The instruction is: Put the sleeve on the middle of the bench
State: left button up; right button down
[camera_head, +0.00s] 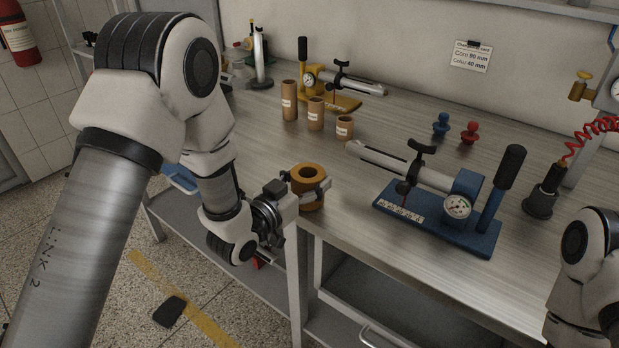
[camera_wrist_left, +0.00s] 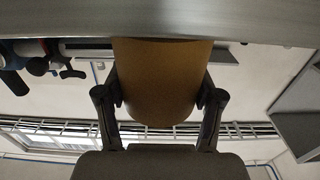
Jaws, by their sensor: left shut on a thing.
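The sleeve appears to be the short, thick brown ring (camera_head: 309,172) with a hole in its top, at the bench's (camera_head: 345,225) front edge in the head view. My left gripper (camera_head: 312,193) is shut on its sides. In the left wrist view the sleeve (camera_wrist_left: 160,75) sits between both fingers (camera_wrist_left: 160,97), its far end near the grey bench edge. The sleeve looks roughly upright; I cannot tell whether it touches the bench top. Part of my right arm shows at the right edge; its gripper is out of view.
A blue press with a gauge (camera_head: 445,200) stands right of the sleeve. Several cardboard tubes (camera_head: 315,113) and a yellow press (camera_head: 340,100) stand behind. Blue (camera_head: 440,125) and red (camera_head: 470,132) knobs and a dark nozzle holder (camera_head: 541,198) are farther right.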

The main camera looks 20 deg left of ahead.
pick_arm(q)
jog(key=shift+w+f, duration=0.25)
jog(key=shift+w, duration=0.1)
jog(key=o, duration=0.9)
jog(key=shift+c, duration=0.2)
jog(key=o, duration=0.4)
jog(key=shift+s+a+r, duration=0.1)
jog(key=shift+s, duration=0.2)
